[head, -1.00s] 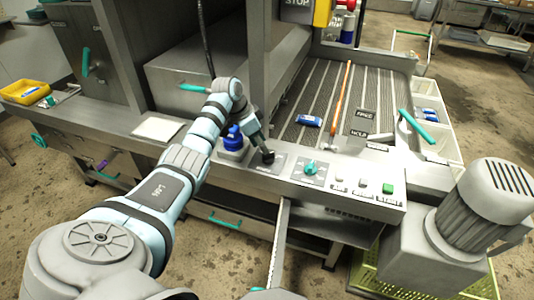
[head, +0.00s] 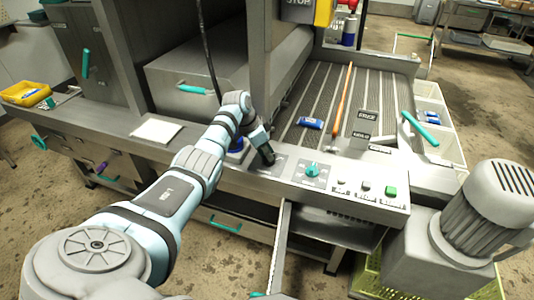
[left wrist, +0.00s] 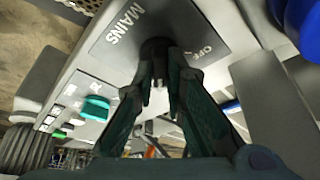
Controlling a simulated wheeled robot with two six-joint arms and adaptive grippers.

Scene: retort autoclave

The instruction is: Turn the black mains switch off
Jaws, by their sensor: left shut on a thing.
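The black mains switch (left wrist: 156,46) sits on a grey plate (left wrist: 120,28) lettered MAINS, with OFF printed to the right of the switch in the left wrist view. My left gripper (left wrist: 160,85) is shut on the switch, one finger on each side of it. In the head view my left gripper (head: 267,155) reaches down to the left part of the control panel and hides most of the switch. The exact angle of the switch is hard to tell. My right gripper does not show.
A teal knob (head: 311,170) stands just right of the switch, with a green button (head: 390,190) further right. A blue part (left wrist: 306,25) is close to the gripper. A conveyor with a blue packet (head: 310,123) and an orange rod (head: 343,98) lies behind.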

